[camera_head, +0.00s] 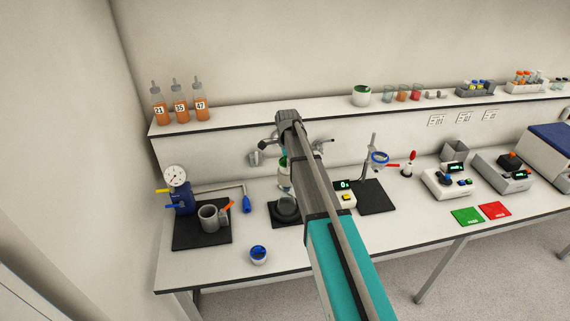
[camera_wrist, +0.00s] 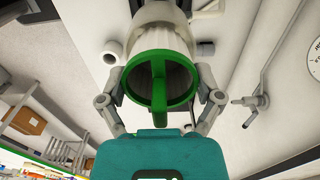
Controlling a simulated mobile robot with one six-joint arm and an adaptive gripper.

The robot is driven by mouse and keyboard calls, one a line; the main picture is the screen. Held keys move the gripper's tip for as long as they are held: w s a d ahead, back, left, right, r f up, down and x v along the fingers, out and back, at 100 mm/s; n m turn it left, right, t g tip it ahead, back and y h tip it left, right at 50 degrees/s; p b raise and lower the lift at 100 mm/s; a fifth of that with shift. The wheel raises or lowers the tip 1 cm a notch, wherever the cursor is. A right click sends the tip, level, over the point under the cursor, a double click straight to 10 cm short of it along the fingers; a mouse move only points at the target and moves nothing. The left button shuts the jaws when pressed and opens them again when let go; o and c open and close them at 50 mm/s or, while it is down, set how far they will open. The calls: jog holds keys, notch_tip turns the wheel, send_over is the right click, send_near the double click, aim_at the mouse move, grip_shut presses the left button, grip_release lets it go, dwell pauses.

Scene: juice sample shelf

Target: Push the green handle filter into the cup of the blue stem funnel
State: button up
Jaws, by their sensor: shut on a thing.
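My arm hides much there. No blue stem is clearly visible, so I cannot identify the funnel for certain.
A small blue-rimmed pot (camera_head: 258,254) is near the front edge.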

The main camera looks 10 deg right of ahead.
jog(key=shift+r+p, duration=0.5)
jog(key=shift+r, duration=0.1)
jog(key=shift+f+b, duration=1.9)
dwell(2.0)
jog(key=shift+r, duration=0.2)
jog(key=shift+r+p, duration=0.5)
jog(key=shift+p, duration=0.25)
jog(key=shift+r+p, duration=0.7)
jog(key=shift+r+p, duration=0.35)
jog(key=shift+r, duration=0.15)
jog(key=shift+f+b, duration=0.75)
jog(key=shift+f, duration=0.1)
dwell(0.5)
